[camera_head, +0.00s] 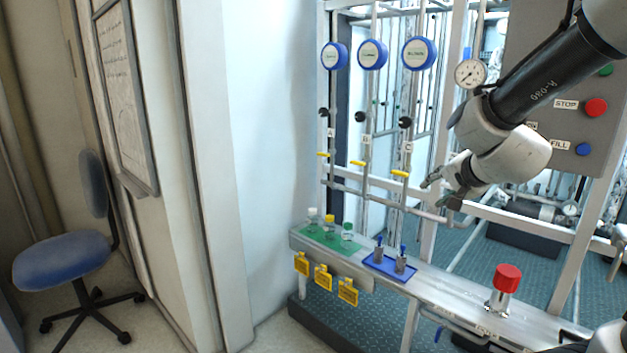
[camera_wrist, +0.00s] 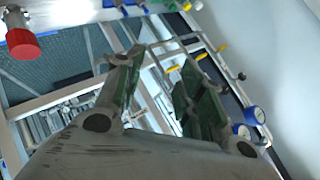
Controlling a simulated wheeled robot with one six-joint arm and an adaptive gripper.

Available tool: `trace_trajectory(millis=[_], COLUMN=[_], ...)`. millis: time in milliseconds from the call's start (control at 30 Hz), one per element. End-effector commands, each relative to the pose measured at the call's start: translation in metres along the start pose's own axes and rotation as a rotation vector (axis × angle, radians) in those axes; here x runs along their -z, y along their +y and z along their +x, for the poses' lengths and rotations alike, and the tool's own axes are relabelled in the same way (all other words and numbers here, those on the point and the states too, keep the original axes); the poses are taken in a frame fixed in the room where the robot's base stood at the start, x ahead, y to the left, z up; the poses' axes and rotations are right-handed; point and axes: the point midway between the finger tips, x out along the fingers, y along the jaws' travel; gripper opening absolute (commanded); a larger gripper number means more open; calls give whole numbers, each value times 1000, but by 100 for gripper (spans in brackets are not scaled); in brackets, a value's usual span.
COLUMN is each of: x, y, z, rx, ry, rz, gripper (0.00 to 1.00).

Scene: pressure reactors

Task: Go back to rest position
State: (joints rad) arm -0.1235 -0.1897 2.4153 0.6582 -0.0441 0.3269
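My arm reaches in from the upper right in the head view. My gripper (camera_head: 441,193) hangs in the air before the pipe frame, right of the yellow valve handle (camera_head: 400,173) under label C. I cannot tell whether it touches the pipes behind it. In the wrist view, the two fingers of my gripper (camera_wrist: 162,66) stand apart, and no object shows between them. The rest position itself is not marked in either view.
Below is a metal bench (camera_head: 450,291) with a blue tray (camera_head: 380,265), a green mat (camera_head: 318,236) with small bottles, and a red-capped vessel (camera_head: 505,283). A control box (camera_head: 553,120) stands behind my arm. A blue chair (camera_head: 66,259) is at left.

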Motion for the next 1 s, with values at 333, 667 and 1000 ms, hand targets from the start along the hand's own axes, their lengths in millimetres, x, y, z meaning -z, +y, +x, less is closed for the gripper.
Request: trace_trajectory(millis=[333,667,1000], x=[-70,-46,-45], y=[117,136,136], z=[-160,-218,-219], rx=[-280,-329,-328], ry=[-620,-510,-499], rz=[-791,-870,-863], gripper=[38,38,38])
